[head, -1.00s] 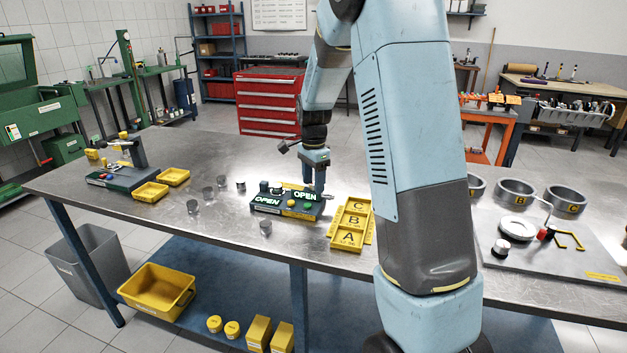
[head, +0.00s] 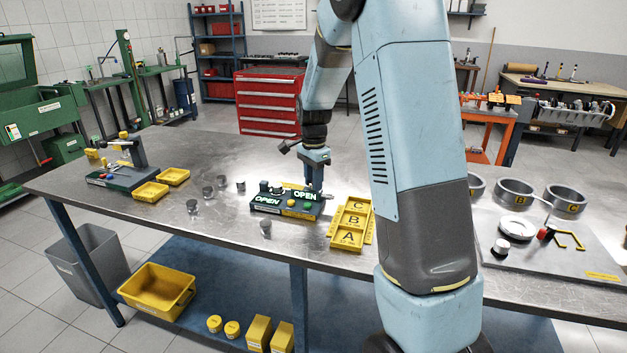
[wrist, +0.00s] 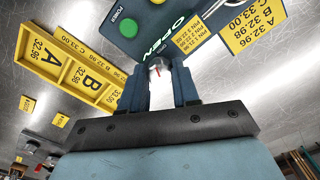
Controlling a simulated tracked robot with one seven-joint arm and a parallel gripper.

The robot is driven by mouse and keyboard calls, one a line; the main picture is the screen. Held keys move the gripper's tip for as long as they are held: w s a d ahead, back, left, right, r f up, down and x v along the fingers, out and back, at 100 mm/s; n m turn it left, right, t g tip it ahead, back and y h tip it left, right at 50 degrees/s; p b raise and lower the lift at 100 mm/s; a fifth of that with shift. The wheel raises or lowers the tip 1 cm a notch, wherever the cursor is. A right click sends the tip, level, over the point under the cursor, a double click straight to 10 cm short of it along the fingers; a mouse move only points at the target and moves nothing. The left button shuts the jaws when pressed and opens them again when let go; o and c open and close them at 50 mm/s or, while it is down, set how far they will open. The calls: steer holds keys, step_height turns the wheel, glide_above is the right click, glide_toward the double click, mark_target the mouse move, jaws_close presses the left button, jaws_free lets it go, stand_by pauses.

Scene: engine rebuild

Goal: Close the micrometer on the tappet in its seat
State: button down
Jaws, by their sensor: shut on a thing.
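The dark green micrometer fixture (head: 284,209) stands on the steel bench, with two lit signs reading OPEN and green and yellow buttons. It also shows in the wrist view (wrist: 140,32). My gripper (head: 320,190) points down at its right end. In the wrist view its two blue fingers (wrist: 160,88) are shut on a pale metal part with a red mark, which looks like the micrometer's thimble (wrist: 158,68). Small parts stand on the fixture's top left, but I cannot make out the tappet in its seat. Several loose grey tappets (head: 265,228) stand to the left.
A yellow tray (head: 334,241) marked A, B, C lies just right of the fixture. Another fixture (head: 122,180) and yellow bins (head: 150,192) stand at the left. Grey rings (head: 514,196) and a plate (head: 560,262) are at the right. The bench front is mostly clear.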

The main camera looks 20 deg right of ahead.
steer(key=n, duration=0.5)
steer(key=shift+n, duration=0.4)
steer(key=n, duration=1.1)
steer(key=shift+n, duration=0.4)
steer(key=n, duration=0.5)
steer(key=shift+w+r+n, duration=0.1)
steer(key=shift+n, duration=0.2)
steer(key=c, duration=0.8)
jaws_free()
step_height(320, 180, up, 14)
steer(key=shift+f, duration=0.25)
